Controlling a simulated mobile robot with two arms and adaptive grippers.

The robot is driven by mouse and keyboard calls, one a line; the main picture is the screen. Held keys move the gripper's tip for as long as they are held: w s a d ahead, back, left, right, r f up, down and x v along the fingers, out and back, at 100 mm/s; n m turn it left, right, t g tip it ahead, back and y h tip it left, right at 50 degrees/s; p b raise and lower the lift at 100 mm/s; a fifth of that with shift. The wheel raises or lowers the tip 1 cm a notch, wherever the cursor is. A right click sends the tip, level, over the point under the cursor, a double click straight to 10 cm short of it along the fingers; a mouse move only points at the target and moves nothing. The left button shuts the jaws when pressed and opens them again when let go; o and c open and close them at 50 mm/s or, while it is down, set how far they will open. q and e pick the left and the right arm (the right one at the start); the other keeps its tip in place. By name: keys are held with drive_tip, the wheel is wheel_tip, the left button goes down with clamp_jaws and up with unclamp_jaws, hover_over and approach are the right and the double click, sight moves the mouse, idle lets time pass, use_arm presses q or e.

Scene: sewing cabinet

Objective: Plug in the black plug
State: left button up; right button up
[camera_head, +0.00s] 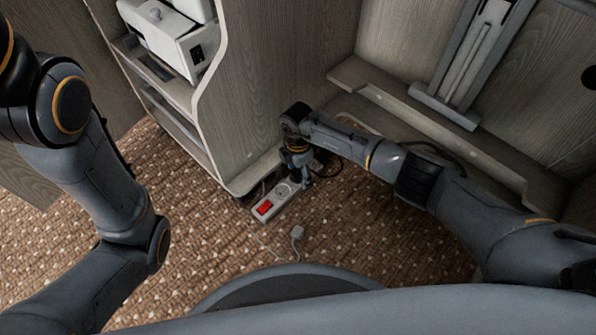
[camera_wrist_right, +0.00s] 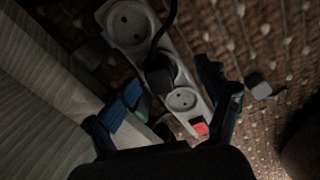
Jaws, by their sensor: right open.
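A white power strip (camera_head: 282,199) with a red switch (camera_head: 264,208) lies on the carpet by the cabinet's side panel. In the right wrist view the strip (camera_wrist_right: 195,112) shows two bare round sockets. A black plug (camera_wrist_right: 160,72) with a dark cord sits at the strip between these sockets. I cannot tell whether it is fully seated. My right gripper (camera_head: 301,181) reaches down over the strip. In the right wrist view its open fingers (camera_wrist_right: 170,84) are on either side of the strip, near the black plug. My left arm is at the left; its gripper is out of view.
A light plug (camera_head: 297,232) lies on the carpet in front of the strip. A grey block-like thing (camera_wrist_right: 88,54) is left of the strip in the wrist view. The cabinet panel (camera_head: 245,100) rises close behind the strip. Carpet in front is mostly clear.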

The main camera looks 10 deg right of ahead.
drive_tip(key=shift+a+r, duration=0.15)
wheel_tip(320, 180, up, 12)
idle(0.7)
